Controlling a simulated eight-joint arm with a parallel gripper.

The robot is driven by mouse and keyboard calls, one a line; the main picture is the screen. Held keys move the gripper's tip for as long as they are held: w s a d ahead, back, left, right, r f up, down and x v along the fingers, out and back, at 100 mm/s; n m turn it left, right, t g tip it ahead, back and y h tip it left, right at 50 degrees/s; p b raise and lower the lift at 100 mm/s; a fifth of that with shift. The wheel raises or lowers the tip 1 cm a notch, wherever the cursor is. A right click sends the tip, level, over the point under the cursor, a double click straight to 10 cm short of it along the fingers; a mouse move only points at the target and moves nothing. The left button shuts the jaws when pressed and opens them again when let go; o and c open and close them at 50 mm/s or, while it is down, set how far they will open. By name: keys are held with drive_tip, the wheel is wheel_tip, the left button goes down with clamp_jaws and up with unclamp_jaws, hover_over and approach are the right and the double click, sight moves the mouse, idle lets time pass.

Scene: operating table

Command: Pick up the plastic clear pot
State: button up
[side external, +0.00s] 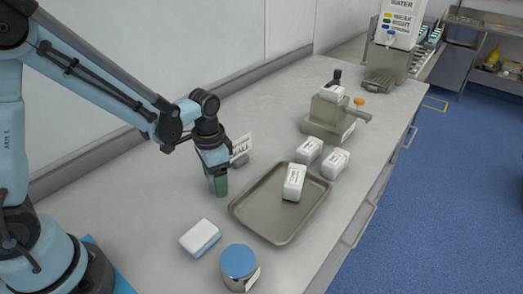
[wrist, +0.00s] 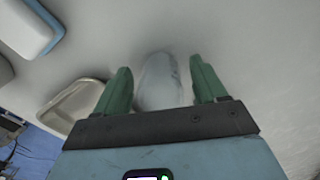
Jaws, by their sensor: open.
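The clear plastic pot (wrist: 160,84) shows in the wrist view as a pale, see-through rounded shape on the grey worktop. It lies between the two green fingers of my gripper (wrist: 160,86), with a visible gap to each finger. My gripper is open. In the side view my gripper (side external: 219,186) points down close to the worktop, left of the metal tray. I cannot make out the pot in the side view. The wrist view does not show clearly how far the fingertips reach down beside it.
A metal tray (side external: 247,211) holds a white packet (side external: 294,182); more white packets stand beyond it. A white-and-blue block (side external: 200,238) and a blue-lidded jar (side external: 238,264) stand in front. A small sign (side external: 241,147) stands behind my gripper. Worktop left of my gripper is clear.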

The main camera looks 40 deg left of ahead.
drive_tip(key=c, duration=1.1)
drive_tip(key=shift+r, duration=0.1)
